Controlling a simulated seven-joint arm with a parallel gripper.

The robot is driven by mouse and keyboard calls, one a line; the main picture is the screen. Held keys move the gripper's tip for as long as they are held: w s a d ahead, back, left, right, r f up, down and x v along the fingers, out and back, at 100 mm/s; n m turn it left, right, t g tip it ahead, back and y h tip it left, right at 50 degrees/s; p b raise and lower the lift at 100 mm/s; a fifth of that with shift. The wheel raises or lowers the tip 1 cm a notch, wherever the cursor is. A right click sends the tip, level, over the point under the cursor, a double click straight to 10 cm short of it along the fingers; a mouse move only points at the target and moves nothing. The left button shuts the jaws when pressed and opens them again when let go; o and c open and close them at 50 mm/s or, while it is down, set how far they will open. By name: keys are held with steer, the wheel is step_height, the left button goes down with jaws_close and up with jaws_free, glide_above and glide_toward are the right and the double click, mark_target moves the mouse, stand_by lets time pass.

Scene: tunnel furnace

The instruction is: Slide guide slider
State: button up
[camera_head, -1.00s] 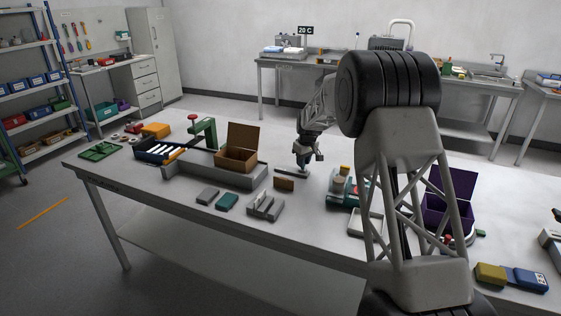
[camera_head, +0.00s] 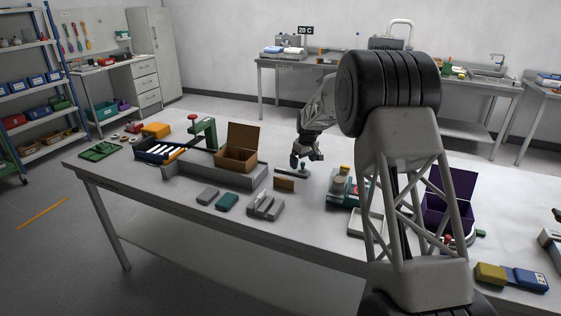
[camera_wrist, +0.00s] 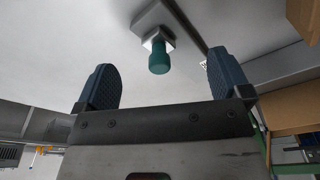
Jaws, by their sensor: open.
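The guide slider (camera_wrist: 154,38) is a grey metal block with a teal knob (camera_wrist: 158,58) in the wrist view. It sits on a thin rail on the white tabletop. In the head view the slider's rail (camera_head: 292,173) is small, behind the small brown block. My gripper (camera_wrist: 163,66) is open, with a dark blue fingertip on each side of the knob in the picture. Nothing is between the fingers in their grasp; the knob appears apart from both. In the head view my gripper (camera_head: 304,160) hovers just above the slider area.
A brown open box (camera_head: 238,157) and a long grey tray (camera_head: 190,172) stand left of the gripper. A green device (camera_head: 343,187) and purple box (camera_head: 447,200) stand right. A small brown block (camera_head: 284,184) is close in front. Teal and grey blocks lie near the front edge.

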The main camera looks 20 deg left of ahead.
mark_target(303, 163)
steer(key=shift+r, duration=3.4)
steer(key=shift+d+r, duration=0.1)
